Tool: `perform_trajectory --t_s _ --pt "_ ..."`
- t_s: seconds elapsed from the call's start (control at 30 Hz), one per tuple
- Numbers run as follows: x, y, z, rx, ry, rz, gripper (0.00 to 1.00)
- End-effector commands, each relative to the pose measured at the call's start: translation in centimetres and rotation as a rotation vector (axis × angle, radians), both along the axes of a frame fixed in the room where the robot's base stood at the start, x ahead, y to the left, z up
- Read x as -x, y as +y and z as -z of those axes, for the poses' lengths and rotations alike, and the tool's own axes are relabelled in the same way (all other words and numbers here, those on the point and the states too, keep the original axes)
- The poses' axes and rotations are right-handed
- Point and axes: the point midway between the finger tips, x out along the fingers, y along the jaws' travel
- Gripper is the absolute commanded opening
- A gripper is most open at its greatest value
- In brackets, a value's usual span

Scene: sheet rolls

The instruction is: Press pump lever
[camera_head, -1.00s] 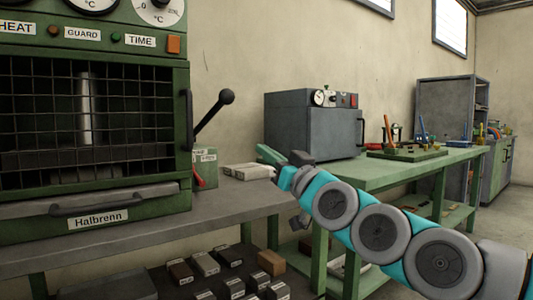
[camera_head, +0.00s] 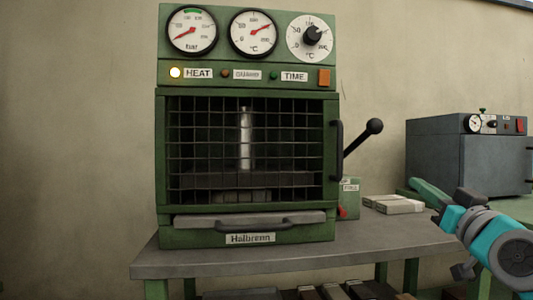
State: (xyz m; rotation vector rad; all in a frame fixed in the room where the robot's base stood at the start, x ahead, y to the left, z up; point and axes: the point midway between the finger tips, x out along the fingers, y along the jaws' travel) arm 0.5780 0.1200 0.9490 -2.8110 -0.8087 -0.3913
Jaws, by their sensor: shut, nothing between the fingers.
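The green press marked Halbrenn (camera_head: 247,222) stands on the grey bench in the middle of the view. The pump lever (camera_head: 358,138) is a black rod with a round black knob on the press's right side. It slants up and to the right. My gripper (camera_head: 449,213) is at the right, below and to the right of the knob, apart from the lever. It is shut and empty; its fingertips are small and hard to make out. The wire guard (camera_head: 205,150) covers the press front, and a pale upright cylinder (camera_head: 245,140) shows behind it.
A small green box (camera_head: 349,193) and pale blocks (camera_head: 398,205) lie right of the press. A grey oven (camera_head: 450,165) stands farther right. The air around the knob is clear.

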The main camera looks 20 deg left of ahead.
Motion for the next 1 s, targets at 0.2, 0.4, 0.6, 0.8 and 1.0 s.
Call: perform_trajectory --t_s 0.2,0.4,0.6,0.8,1.0 --pt "0.0 0.0 0.0 0.000 0.000 0.000 0.00" --pt "-0.3 -0.3 0.0 0.003 0.005 0.007 0.00" --pt "-3.6 -4.1 -0.1 0.036 0.074 0.077 0.00" --pt "-7.9 -10.8 -1.3 0.080 0.188 0.188 0.00" --pt "-10.0 -15.7 -4.3 0.111 0.273 0.265 0.00"
